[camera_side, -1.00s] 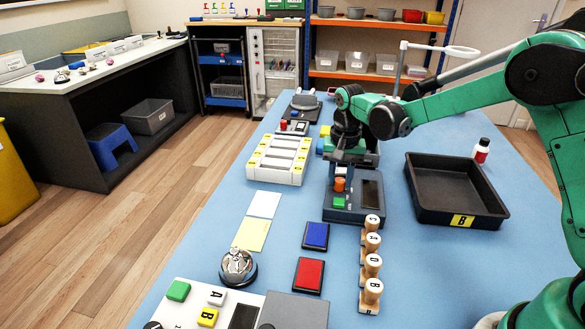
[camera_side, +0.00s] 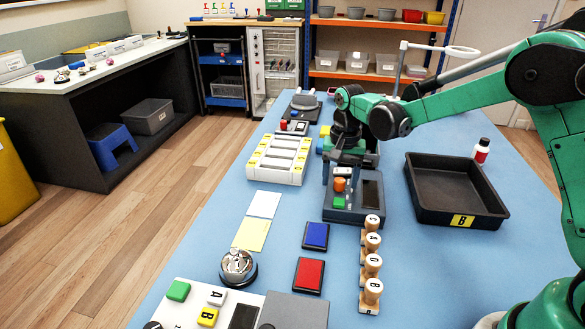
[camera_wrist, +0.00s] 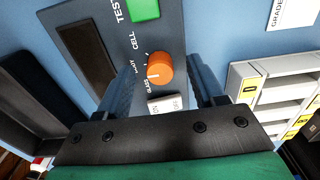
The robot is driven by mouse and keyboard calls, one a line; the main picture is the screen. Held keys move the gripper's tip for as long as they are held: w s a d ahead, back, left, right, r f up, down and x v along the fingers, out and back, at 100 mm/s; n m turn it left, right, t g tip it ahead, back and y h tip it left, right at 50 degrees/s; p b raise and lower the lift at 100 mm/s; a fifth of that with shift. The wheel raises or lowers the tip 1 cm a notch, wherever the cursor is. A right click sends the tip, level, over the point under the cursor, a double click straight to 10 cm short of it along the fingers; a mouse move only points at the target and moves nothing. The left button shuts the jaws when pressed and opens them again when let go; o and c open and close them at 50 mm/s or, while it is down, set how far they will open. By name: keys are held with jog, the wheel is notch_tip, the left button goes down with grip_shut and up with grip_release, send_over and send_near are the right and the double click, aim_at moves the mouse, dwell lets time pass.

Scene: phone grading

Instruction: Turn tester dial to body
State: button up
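The tester (camera_side: 355,215) is a dark box on the blue table with a green button (camera_side: 339,202), an orange dial (camera_side: 340,184) and a dark recessed window (camera_side: 372,193). In the wrist view the orange dial (camera_wrist: 159,70) has a short white mark, which appears to point toward the GLASS label. The CELL and BODY labels lie beside it, BODY partly hidden by a finger. My gripper (camera_wrist: 163,84) is open, its two fingers apart on either side of the dial area, with visible space around the dial. In the side view my gripper (camera_side: 340,178) is over the tester's far end.
A white switch (camera_wrist: 167,104) sits beside the dial. A white slotted rack (camera_side: 278,160) stands left of the tester, a black tray (camera_side: 455,165) marked B to the right. Wooden stamps (camera_side: 371,268) and red (camera_side: 308,275) and blue (camera_side: 316,236) pads lie in front.

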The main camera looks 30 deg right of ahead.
aim_at(340, 180)
jog(key=shift+r, duration=2.8)
jog(key=s+a+r+n+t, duration=0.1)
jog(key=s+r+n+t, duration=0.1)
jog(key=s, duration=0.5)
jog(key=s+a+r+n+t, duration=0.2)
jog(key=s+n+t, duration=0.3)
jog(key=s+n, duration=0.1)
jog(key=shift+s+a+n, duration=0.25)
jog(key=shift+s+n, duration=0.1)
jog(key=shift+n, duration=0.15)
